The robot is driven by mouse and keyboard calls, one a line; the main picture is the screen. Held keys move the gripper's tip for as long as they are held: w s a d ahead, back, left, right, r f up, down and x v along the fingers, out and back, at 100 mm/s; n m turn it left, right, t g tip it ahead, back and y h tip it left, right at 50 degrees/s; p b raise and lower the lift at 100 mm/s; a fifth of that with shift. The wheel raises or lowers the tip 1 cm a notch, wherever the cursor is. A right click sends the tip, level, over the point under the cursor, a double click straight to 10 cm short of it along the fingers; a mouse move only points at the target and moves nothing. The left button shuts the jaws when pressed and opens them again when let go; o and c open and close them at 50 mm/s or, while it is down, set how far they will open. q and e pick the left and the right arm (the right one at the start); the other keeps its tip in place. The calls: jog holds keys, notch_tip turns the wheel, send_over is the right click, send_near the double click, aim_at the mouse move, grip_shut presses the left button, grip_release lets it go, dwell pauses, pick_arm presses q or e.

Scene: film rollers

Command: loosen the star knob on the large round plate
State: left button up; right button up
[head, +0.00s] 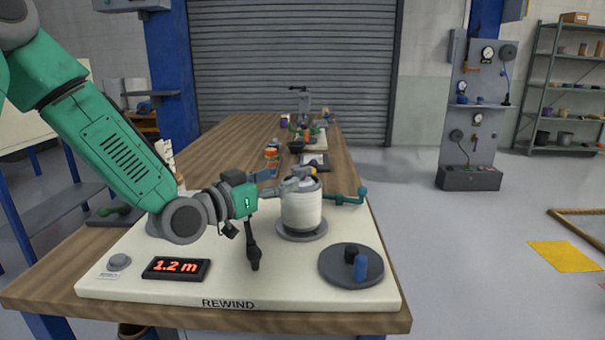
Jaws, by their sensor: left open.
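A white film roll (301,208) stands upright on a grey round base (302,233) on the cream board marked REWIND. A small grey knob-like part (303,172) sits on top of the roll; its star shape is too small to make out. My left gripper (289,181) reaches in from the left at the top of the roll. Its fingers are open beside the grey part; I cannot tell whether they touch it. My right gripper is out of view.
A display reading 1.2 m (176,268) and a grey button (118,262) are at the board's front left. A black-tipped lever (254,252) stands between display and roll. A teal arm (345,199) is behind the roll. Bottles (271,158) and other items stand farther back.

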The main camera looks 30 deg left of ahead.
aim_at(293, 174)
pick_arm(q)
jog(key=w, duration=0.6)
jog(key=shift+d+f+b, duration=0.15)
jog(key=shift+d+b, duration=0.15)
jog(key=shift+b, duration=0.1)
jog(key=shift+w+d, duration=0.25)
jog(key=shift+w, duration=0.45)
jog(key=c, duration=1.2)
